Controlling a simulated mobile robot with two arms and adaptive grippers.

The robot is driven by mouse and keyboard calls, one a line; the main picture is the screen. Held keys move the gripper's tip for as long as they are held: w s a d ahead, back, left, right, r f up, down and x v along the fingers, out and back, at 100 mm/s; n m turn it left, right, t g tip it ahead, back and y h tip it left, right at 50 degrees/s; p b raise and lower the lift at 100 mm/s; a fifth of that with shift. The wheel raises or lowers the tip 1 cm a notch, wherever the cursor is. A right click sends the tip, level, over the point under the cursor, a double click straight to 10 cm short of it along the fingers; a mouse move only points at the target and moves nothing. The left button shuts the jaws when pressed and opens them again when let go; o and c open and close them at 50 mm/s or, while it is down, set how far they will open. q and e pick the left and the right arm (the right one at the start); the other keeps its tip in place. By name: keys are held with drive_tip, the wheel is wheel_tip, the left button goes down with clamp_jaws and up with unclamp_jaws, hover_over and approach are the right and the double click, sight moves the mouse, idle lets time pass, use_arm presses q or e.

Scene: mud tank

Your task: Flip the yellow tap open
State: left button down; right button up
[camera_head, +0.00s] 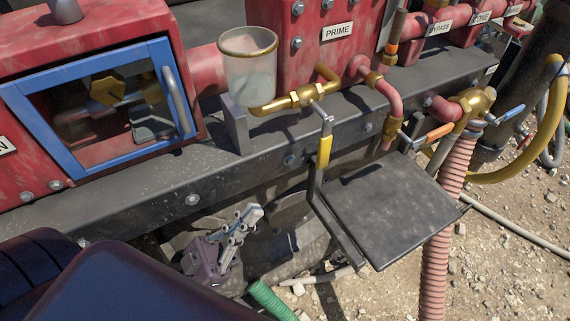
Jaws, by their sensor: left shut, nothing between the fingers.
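The yellow tap handle (324,152) hangs down, roughly upright, on a metal lever below the brass pipe (297,101). It is at the middle of the head view, in front of the grey ledge. My left gripper (252,214) is below and to the left of the handle, apart from it. Its silver fingers are shut and empty and point up and to the right. My right gripper is not in view.
A dark flat plate (390,207) on a bracket sits right below the tap. A clear cup (248,70) stands at the left end of the brass pipe. An orange-handled valve (438,132) and a pink ribbed hose (446,195) are to the right.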

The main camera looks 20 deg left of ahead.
sight(319, 152)
use_arm(q)
drive_tip(key=p+x, duration=0.1)
drive_tip(key=x, duration=0.3)
drive_tip(key=w+f+p+x, duration=0.1)
drive_tip(key=p+x, duration=0.1)
drive_tip(key=x, duration=0.2)
drive_tip(key=d+p+x, duration=0.1)
drive_tip(key=p+x, duration=0.1)
drive_tip(key=x, duration=0.2)
drive_tip(key=shift+w+f, duration=0.2)
drive_tip(key=shift+w+d+f, duration=0.1)
drive_tip(key=shift+w+d, duration=0.1)
drive_tip(key=shift+w, duration=0.05)
